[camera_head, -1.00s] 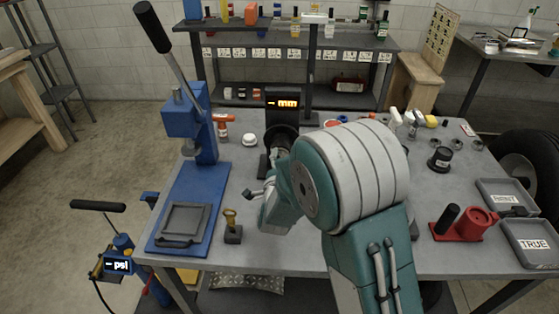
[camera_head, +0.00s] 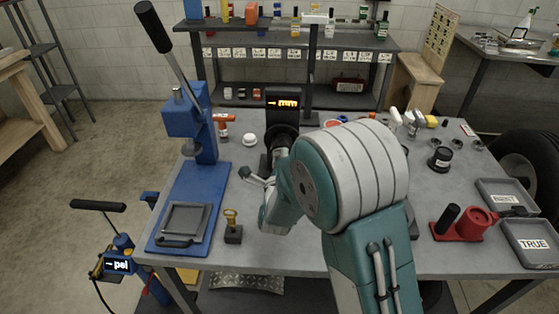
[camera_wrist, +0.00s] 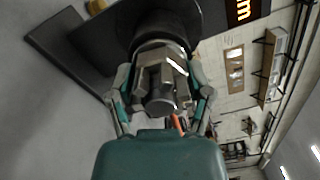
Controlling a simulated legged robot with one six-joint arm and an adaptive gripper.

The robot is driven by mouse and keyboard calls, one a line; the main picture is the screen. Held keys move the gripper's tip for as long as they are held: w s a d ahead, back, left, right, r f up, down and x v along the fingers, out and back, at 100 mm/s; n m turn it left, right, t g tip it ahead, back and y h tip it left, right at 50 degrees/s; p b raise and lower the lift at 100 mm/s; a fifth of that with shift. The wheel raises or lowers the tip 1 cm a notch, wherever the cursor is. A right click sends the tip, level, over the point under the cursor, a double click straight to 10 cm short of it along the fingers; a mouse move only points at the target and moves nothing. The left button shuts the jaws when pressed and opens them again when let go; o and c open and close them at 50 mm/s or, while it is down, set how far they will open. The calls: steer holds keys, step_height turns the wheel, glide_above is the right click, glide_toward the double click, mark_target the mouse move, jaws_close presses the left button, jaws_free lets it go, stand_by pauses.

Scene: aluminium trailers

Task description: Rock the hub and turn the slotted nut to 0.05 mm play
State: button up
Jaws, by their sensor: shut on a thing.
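The hub (camera_head: 283,132) is a dark drum on a black stand near the table's middle, partly hidden by my arm. In the wrist view the dark hub (camera_wrist: 168,16) fills the top centre. A faceted grey metal piece (camera_wrist: 160,82), which looks like the slotted nut on the spindle end, projects from it towards me. My gripper (camera_wrist: 160,68) has a finger on each side of this piece and is shut on it. The exact contact is hard to see. In the head view my forearm hides most of the gripper.
An orange-lit mm display (camera_head: 283,103) stands behind the hub; its reading is illegible. A blue lever press (camera_head: 190,215) is at left, with a small brass-topped stand (camera_head: 233,235) beside it. A red fixture (camera_head: 467,224) and grey trays (camera_head: 530,243) are at right.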

steer(key=shift+s+d+f+m, duration=0.1)
steer(key=shift+f+m, duration=0.15)
steer(key=shift+m, duration=0.85)
steer(key=shift+d+f+m, duration=0.1)
steer(key=shift+f+m, duration=0.1)
steer(key=shift+m, duration=0.9)
steer(key=shift+a, duration=0.1)
steer(key=o, duration=1)
steer(key=shift+o, duration=0.7)
steer(key=shift+a+r, duration=0.1)
steer(key=shift+r, duration=0.1)
steer(key=s, duration=1.1)
steer(key=shift+s+a, duration=0.25)
steer(key=shift+s, duration=0.15)
